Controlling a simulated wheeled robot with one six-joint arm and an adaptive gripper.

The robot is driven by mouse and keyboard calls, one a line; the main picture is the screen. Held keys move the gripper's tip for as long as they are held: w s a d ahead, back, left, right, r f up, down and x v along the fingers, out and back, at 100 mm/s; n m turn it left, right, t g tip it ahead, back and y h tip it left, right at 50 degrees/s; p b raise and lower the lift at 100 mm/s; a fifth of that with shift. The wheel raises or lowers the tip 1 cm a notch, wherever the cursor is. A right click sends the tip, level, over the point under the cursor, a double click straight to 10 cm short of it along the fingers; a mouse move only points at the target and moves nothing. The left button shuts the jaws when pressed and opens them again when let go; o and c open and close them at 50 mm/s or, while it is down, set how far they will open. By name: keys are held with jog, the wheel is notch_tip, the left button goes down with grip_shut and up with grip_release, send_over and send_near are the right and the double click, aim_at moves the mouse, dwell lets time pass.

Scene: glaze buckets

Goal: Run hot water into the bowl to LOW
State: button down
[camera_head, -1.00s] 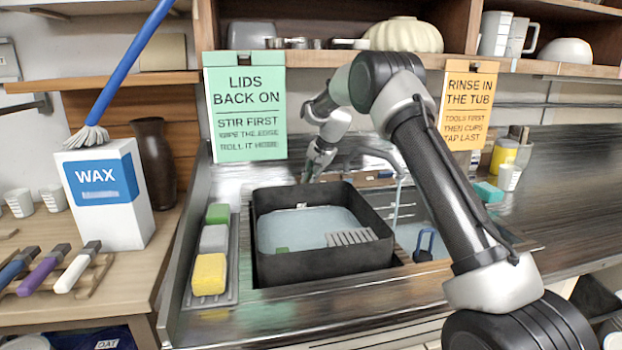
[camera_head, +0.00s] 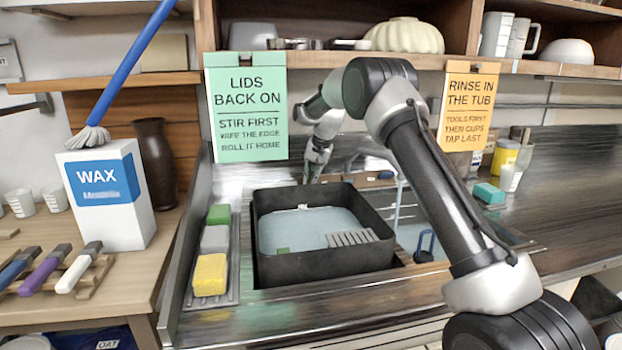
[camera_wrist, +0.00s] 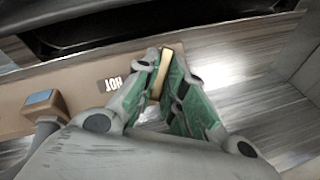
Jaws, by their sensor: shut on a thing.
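The black rectangular bowl (camera_head: 325,269) sits in the sink, with pale grey-blue water (camera_head: 305,228) in it. A small white mark shows on its inner back wall, too small to read. My gripper (camera_head: 313,175) is behind the bowl's back edge, small and partly blurred. In the wrist view my gripper (camera_wrist: 165,75) is shut on a brass-coloured tap lever (camera_wrist: 161,80), beside an upside-down HOT label (camera_wrist: 110,84). A blue-capped handle (camera_wrist: 42,100) stands to the left. The tap spout (camera_head: 376,156) is partly behind my arm. A pale thin vertical streak shows below it, right of the bowl.
A tray with green, grey and yellow sponges (camera_head: 210,274) lies left of the bowl. A ribbed grey piece (camera_head: 352,238) is in the bowl. A blue-handled tool (camera_head: 425,244) is at its right. A WAX box (camera_head: 105,198) stands on the left table. Signs hang from the shelf behind.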

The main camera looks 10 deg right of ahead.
jog(key=c, duration=1.5)
grip_release()
jog(key=v, duration=0.7)
jog(key=shift+r, duration=0.2)
jog(key=shift+s+d, duration=0.1)
